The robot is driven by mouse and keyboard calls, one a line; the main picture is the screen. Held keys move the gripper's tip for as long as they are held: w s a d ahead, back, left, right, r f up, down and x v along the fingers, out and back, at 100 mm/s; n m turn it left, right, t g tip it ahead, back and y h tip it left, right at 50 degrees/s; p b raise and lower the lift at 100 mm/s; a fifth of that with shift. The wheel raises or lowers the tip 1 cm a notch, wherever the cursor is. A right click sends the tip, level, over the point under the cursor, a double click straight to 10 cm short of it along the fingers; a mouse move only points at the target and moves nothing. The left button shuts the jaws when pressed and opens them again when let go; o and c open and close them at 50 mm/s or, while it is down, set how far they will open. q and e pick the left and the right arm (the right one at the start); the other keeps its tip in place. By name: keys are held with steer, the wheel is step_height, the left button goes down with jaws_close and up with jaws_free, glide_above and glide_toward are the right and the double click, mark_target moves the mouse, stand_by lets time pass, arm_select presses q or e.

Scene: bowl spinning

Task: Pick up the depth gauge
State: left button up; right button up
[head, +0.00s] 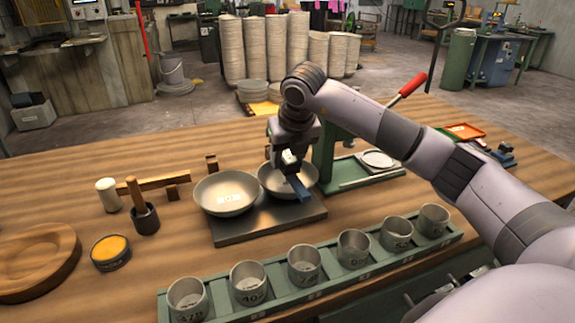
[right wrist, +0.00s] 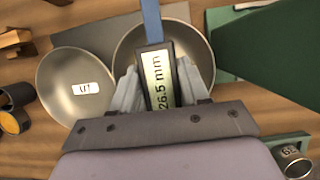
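The depth gauge has a blue bar (head: 299,188) and a dark body with a display reading 26.5 mm (right wrist: 160,75). My right gripper (head: 290,162) is over the right-hand metal bowl (head: 270,187), and in the right wrist view its fingers lie close against both sides of the gauge body. The blue bar reaches across the bowl's near right side in the head view; whether it touches the rim I cannot tell. A second metal bowl (head: 226,203) with a white label stands to the left on the same dark plate (head: 240,236). My left gripper is not in view.
A green press (head: 325,160) with a red-handled lever stands just right of the bowls. A green rack (head: 333,294) of several labelled cups runs along the front. A mallet, mortar, yellow tin (head: 110,250) and wooden dish (head: 35,262) are at left.

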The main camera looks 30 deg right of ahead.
steer(key=shift+c, duration=0.9)
steer(key=shift+r, duration=0.1)
